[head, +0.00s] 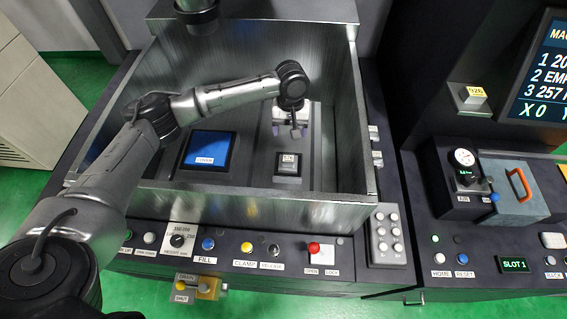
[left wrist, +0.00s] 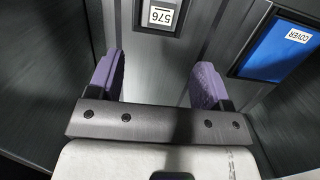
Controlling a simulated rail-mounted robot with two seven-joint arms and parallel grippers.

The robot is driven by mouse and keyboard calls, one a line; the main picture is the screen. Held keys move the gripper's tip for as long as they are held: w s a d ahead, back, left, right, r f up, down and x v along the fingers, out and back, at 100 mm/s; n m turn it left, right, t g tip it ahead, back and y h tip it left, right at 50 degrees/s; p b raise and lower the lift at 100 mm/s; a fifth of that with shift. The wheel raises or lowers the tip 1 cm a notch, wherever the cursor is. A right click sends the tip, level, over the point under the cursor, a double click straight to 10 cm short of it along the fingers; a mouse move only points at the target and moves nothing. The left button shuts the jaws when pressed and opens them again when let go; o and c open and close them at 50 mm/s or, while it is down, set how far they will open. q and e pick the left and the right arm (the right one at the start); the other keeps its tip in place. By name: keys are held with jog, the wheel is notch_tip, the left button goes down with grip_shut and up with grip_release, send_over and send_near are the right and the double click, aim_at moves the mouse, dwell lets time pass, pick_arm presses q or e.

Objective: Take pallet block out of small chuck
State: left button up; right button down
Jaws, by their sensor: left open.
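A pallet block with a white label (head: 289,158) sits on a small dark square chuck (head: 288,181) on the floor of the grey metal tank. In the left wrist view the block (left wrist: 150,27) shows at the top edge with the number 576, partly cut off. My left gripper (head: 290,131) is inside the tank, just behind and above the block in the head view. In the left wrist view its two purple fingers (left wrist: 158,82) are wide apart with nothing between them. The block lies beyond the fingertips, apart from them. My right gripper is not in view.
A blue panel labelled COVER (head: 207,148) lies left of the chuck. The tank's front wall (head: 240,207) and right wall (head: 351,120) stand close around my arm. Buttons, including a red knob (head: 314,247), line the front panel. A dark cylinder (head: 197,15) hangs above the back.

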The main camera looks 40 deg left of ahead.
aim_at(288, 158)
pick_arm(q)
jog(key=f, duration=0.4)
jog(key=s+f, duration=0.1)
jog(key=f, duration=0.8)
jog(key=shift+s+d+f, duration=0.1)
jog(key=shift+s+d, duration=0.05)
jog(key=shift+d, duration=0.25)
jog(key=c, duration=0.9)
